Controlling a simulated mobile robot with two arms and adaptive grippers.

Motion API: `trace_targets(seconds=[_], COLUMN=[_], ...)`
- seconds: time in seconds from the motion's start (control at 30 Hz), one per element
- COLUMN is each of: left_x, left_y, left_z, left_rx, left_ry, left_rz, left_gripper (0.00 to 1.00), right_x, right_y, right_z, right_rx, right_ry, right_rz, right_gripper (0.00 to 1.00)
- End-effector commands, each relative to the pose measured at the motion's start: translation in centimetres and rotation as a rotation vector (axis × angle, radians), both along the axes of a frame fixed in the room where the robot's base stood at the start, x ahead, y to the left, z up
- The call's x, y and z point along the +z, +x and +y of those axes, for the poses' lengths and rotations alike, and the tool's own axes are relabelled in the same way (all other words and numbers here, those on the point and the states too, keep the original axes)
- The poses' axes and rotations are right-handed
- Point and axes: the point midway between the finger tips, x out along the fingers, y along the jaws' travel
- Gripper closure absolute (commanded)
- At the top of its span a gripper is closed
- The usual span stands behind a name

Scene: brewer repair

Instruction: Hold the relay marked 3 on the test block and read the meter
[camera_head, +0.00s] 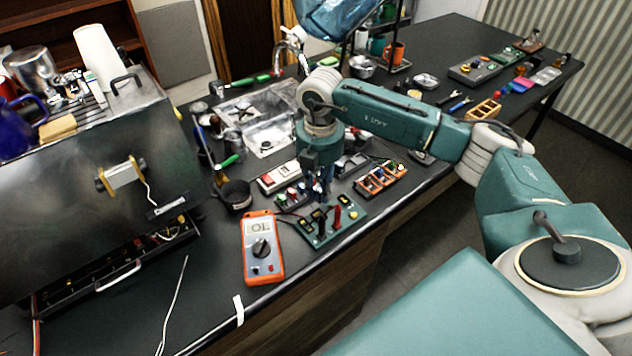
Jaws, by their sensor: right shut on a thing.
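My right gripper (323,187) points down over the bench, just behind the green test block (335,226). It is shut on a small part, likely a relay, mostly hidden by the fingers; I cannot read a number on it. I cannot tell whether the part touches the block. The test block carries a red and a black probe standing upright and a yellow part. The orange meter (262,272) lies left of the block with its dial and a lit display; the characters look like "10" or "OL", too small to be sure. My left gripper is not in view.
A row of small relays (292,197) sits behind the block, and an orange tray (370,186) to its right. A dark cup (236,194) stands behind the meter. The steel brewer (95,190) fills the left. The bench's front edge is close to the block and meter.

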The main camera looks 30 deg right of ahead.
Motion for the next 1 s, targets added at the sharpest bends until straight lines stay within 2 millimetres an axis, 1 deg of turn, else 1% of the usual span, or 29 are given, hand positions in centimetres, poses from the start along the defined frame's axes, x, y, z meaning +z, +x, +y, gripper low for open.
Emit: trace_targets(seconds=[0.03, 0.1, 0.23, 0.37, 0.53, 0.67, 0.73, 1.0], left_x=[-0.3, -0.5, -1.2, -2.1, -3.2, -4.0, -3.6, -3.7], left_y=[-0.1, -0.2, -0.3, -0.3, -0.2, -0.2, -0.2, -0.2], left_z=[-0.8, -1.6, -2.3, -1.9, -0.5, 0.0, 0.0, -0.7], left_rx=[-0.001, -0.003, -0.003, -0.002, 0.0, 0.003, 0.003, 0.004], left_ry=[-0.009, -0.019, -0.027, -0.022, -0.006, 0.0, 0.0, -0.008], left_rz=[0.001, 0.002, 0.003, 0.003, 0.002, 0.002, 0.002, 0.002], left_gripper=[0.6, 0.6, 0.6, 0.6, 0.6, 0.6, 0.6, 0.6], right_x=[-0.3, -0.7, -1.7, -3.0, -4.7, -5.9, -5.5, -5.6], right_y=[0.0, 0.0, 0.0, 0.0, 0.0, 0.0, 0.0, -0.1], right_z=[0.0, 0.0, 0.0, 0.0, 0.0, 0.0, 0.0, 0.1], right_rx=[0.0, 0.0, 0.0, 0.0, 0.0, -0.001, -0.001, 0.0], right_ry=[0.0, 0.0, 0.0, 0.0, 0.0, 0.0, 0.001, 0.001], right_rz=[0.0, 0.001, 0.001, 0.0, 0.001, 0.001, 0.0, 0.001], right_gripper=[1.0, 1.0, 1.0, 1.0, 1.0, 1.0, 1.0, 1.0])
